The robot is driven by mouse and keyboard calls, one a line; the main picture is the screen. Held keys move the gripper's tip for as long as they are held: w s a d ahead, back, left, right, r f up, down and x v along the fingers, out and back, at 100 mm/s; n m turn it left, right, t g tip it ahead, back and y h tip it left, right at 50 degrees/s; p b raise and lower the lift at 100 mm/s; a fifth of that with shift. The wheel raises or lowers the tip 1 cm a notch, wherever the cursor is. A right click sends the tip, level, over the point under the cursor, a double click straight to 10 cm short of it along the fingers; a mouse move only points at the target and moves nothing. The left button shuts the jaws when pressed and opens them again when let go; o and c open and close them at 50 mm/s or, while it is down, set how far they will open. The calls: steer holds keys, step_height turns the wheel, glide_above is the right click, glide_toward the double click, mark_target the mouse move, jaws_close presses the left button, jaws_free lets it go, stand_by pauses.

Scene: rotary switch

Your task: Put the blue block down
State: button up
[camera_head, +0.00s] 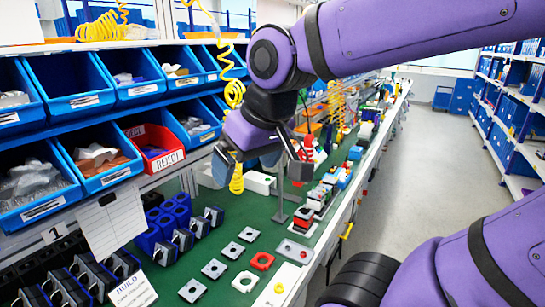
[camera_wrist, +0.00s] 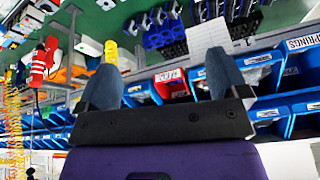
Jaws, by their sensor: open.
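My gripper (camera_head: 261,166) hangs above the green bench in the camera_head view, with its fingers spread apart. In the camera_wrist view the two blue-grey finger pads of my gripper (camera_wrist: 164,78) stand wide apart with nothing held between them. A small blue block (camera_head: 355,153) sits on the bench among other parts, to the right of my gripper and apart from it. A larger blue holder with round openings (camera_head: 165,224) stands on the bench at the lower left; it also shows in the wrist view (camera_wrist: 160,36). I cannot tell which blue piece the task names.
Blue bins (camera_head: 105,158) and a red REJECT bin (camera_head: 155,150) line the rack at left. Several grey square parts (camera_head: 214,268) and a red ring part (camera_head: 262,261) lie on the green bench (camera_head: 205,290). A yellow coiled hose (camera_head: 234,93) hangs beside my arm.

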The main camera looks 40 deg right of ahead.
steer(key=shift+h, duration=0.4)
steer(key=s+d, duration=0.1)
steer(key=s+d+r, duration=0.1)
steer(key=s, duration=0.1)
steer(key=shift+s+d, duration=0.2)
steer(key=shift+d, duration=0.1)
